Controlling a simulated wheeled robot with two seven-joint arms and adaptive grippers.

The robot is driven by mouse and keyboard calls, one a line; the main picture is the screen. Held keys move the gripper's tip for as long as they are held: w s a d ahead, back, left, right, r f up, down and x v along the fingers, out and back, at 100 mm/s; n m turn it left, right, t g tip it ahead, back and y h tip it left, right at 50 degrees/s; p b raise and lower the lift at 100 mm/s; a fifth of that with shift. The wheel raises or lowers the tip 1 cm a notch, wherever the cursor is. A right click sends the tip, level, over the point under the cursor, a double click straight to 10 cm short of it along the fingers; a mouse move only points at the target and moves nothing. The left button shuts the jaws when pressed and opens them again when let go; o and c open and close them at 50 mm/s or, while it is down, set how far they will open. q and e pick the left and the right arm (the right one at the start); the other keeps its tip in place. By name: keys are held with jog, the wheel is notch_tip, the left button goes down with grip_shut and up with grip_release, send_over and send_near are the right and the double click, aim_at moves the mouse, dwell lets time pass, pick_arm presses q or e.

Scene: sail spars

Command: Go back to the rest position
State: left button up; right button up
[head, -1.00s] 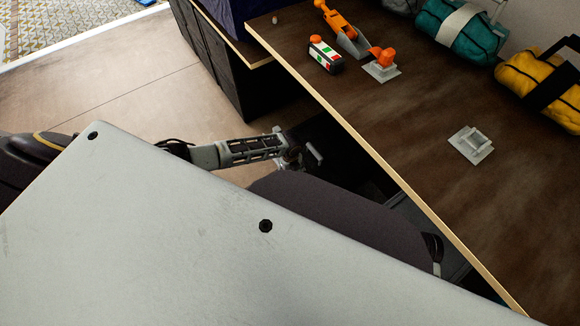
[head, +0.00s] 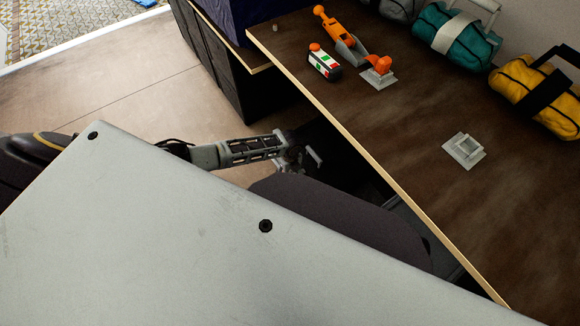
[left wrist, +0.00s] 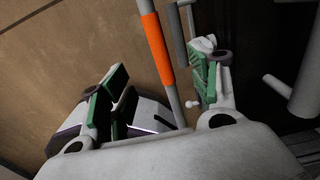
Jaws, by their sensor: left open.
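My left gripper (head: 300,158) shows at the end of the arm from the left in the head view, beside the workbench's (head: 420,205) near edge and apart from the things on top. In the left wrist view, its green-padded fingers (left wrist: 160,85) are spread apart, so it is open. A grey rod with an orange band (left wrist: 157,50) appears in the gap between them; I cannot tell its depth, and nothing is gripped. My right gripper is not in view.
Open floor (head: 130,95) lies at left.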

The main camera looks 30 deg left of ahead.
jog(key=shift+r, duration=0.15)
pick_arm(q)
jog(key=shift+d, duration=0.1)
jog(key=s+d+r+n+h, duration=0.2)
jog(key=s+d+r+n, duration=0.2)
jog(key=s+d+n, duration=0.7)
jog(key=s+a+r+n+t+y+p, duration=0.1)
jog(key=s+a+r+n, duration=0.4)
jog(key=n, duration=0.5)
jog(key=s+a, duration=0.1)
jog(key=a, duration=0.1)
jog(key=shift+s+a+r+n+t, duration=0.3)
jog(key=shift+r+t, duration=0.05)
jog(key=shift+t, duration=0.05)
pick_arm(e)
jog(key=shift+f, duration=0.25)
pick_arm(q)
jog(key=shift+f+p, duration=0.2)
jog(key=shift+p, duration=0.2)
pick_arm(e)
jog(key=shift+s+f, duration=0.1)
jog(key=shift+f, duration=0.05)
